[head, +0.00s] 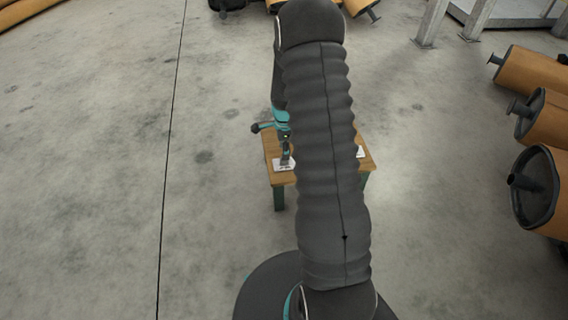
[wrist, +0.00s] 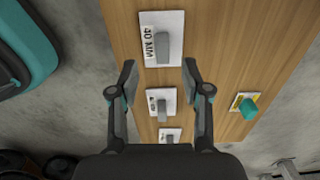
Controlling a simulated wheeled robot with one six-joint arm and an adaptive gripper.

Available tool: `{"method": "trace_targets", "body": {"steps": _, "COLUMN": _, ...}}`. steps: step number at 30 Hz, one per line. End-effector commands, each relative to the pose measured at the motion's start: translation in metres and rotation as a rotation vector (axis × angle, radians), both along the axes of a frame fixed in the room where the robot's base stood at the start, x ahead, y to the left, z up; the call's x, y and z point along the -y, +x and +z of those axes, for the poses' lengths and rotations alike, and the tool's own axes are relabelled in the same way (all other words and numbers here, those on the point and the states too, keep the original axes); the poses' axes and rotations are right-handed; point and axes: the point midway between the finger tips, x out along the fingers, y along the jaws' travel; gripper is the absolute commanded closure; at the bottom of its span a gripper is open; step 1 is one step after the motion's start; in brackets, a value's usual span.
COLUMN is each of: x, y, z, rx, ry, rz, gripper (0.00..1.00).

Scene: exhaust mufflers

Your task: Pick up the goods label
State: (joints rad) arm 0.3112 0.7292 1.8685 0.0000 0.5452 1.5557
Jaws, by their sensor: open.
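Several cards with upright grips lie on a small wooden table (wrist: 220,50). In the wrist view, a large white card (wrist: 150,22) with dark print and a grey grip is at the top. A smaller white card (wrist: 154,95) lies in the middle, and another (wrist: 165,132) below it. A yellow-edged card (wrist: 236,100) with a teal grip is at the right. I cannot tell which is the goods label. My gripper (wrist: 160,80) is open and empty, its fingertips above the table between the large and middle cards. In the head view my gripper (head: 286,155) is partly hidden by my arm.
In the head view, orange mufflers (head: 535,70) lie on the floor at the right, and more at the back. A grey metal stand (head: 480,18) is at the back right. The concrete floor (head: 100,180) left of the table is clear.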

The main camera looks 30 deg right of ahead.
Motion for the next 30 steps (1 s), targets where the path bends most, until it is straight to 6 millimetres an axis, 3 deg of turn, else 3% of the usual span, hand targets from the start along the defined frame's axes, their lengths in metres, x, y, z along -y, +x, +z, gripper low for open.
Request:
{"method": "trace_targets", "body": {"steps": 5, "x": 0.000, "y": 0.001, "z": -0.010, "rx": 0.001, "ry": 0.000, "rz": 0.000, "gripper": 0.52}}
{"method": "trace_targets", "body": {"steps": 15, "x": 0.001, "y": 0.003, "z": -0.052, "rx": 0.001, "ry": 0.001, "rz": 0.001, "gripper": 0.52}}
{"method": "trace_targets", "body": {"steps": 24, "x": 0.001, "y": 0.004, "z": -0.057, "rx": 0.003, "ry": 0.001, "rz": 0.001, "gripper": 0.52}}
{"method": "trace_targets", "body": {"steps": 25, "x": 0.001, "y": 0.004, "z": -0.057, "rx": 0.003, "ry": 0.001, "rz": 0.001, "gripper": 0.55}}
{"method": "trace_targets", "body": {"steps": 30, "x": 0.001, "y": 0.004, "z": -0.056, "rx": 0.003, "ry": 0.001, "rz": 0.001, "gripper": 0.97}}
